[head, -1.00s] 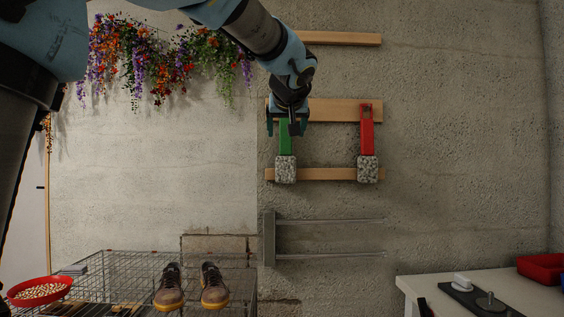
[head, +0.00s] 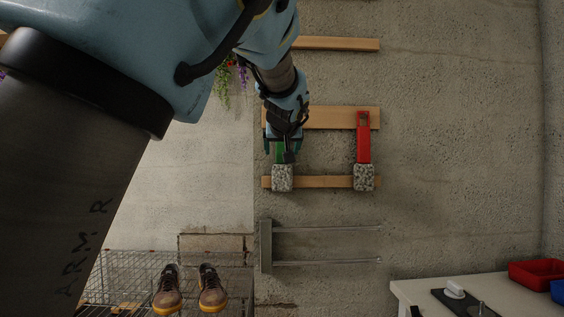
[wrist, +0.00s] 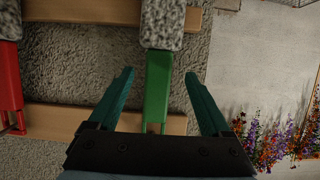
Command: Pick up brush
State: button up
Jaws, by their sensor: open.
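Two brushes with speckled grey heads hang head-down on the concrete wall. The green-handled brush (head: 282,178) is at left, its handle partly hidden by my gripper (head: 282,146) in the head view. The red-handled brush (head: 363,141) hangs to its right, clear of the gripper. In the wrist view my gripper (wrist: 158,74) is open, with one teal finger on each side of the green handle (wrist: 157,92) and a gap on both sides. I cannot tell how far the fingers reach past the handle in depth. The red brush (wrist: 8,85) shows at the left edge.
An upper wooden rail (head: 330,118) and a lower one (head: 325,182) run behind the brushes. A metal bracket with two rods (head: 266,246) is below. Brown shoes (head: 211,290) stand on a wire cage (head: 130,270). A white table (head: 415,291) is at lower right.

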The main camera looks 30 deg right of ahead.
aim_at(282, 164)
jog(key=p+x, duration=0.2)
jog(key=x, duration=0.1)
jog(key=shift+w+d+r, duration=0.1)
jog(key=shift+w, duration=0.05)
jog(key=shift+p+x, duration=0.3)
jog(key=shift+x, duration=0.6)
grip_shut()
